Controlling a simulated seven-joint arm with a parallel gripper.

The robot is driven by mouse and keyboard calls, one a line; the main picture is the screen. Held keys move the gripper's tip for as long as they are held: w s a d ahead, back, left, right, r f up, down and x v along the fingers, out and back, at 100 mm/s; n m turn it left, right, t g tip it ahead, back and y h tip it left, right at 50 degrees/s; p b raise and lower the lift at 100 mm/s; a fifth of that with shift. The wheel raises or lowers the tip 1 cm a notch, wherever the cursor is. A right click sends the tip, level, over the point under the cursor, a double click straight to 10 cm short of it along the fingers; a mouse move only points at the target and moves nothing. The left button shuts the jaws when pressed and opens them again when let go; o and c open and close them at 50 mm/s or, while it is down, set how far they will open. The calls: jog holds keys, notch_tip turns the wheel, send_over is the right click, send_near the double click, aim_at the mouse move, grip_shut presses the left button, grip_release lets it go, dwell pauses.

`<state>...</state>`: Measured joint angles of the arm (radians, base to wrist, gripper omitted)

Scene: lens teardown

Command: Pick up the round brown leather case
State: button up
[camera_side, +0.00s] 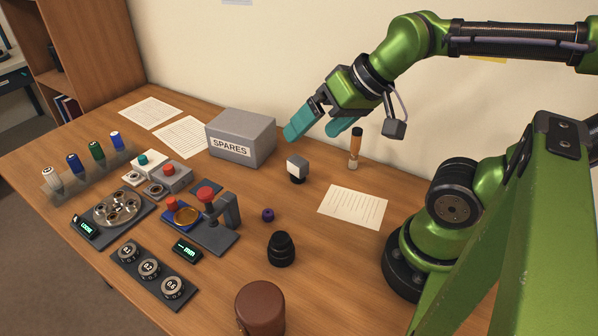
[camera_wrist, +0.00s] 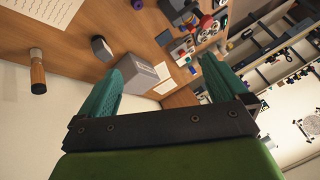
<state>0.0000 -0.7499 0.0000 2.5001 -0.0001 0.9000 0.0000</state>
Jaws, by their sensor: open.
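The round brown leather case (camera_side: 260,308) stands upright at the front edge of the desk in the side view, its lid on top. Its lower part is cut off by the frame, and I cannot make it out in the wrist view. My gripper (camera_side: 319,130) is open and empty, with teal fingers, in the air at the back of the desk beside the grey SPARES box. It is well apart from the case. Its fingers also show in the wrist view (camera_wrist: 160,85).
The grey SPARES box (camera_side: 241,138) stands close by my gripper. A black lens (camera_side: 281,249) stands just behind the case, with a small purple ring (camera_side: 268,215) beyond. A dial block (camera_side: 151,268) lies left of the case. Bare wood lies right of the lens.

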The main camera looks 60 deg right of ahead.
jog(key=a+f+n+g, duration=0.4)
jog(key=a+n+g, duration=0.1)
jog(key=a, duration=0.9)
jog(key=g+h, duration=0.2)
send_near(262, 305)
jog(key=shift+m, duration=0.4)
notch_tip(262, 305, down, 9)
jog(key=shift+w+f, duration=0.1)
jog(key=shift+f, duration=0.15)
jog(key=shift+w+d+f, duration=0.1)
jog(key=shift+f, duration=1.3)
jog(key=shift+w+f, duration=0.1)
jog(key=shift+f, duration=1.35)
jog(key=shift+r, duration=0.1)
jog(key=c, duration=1)
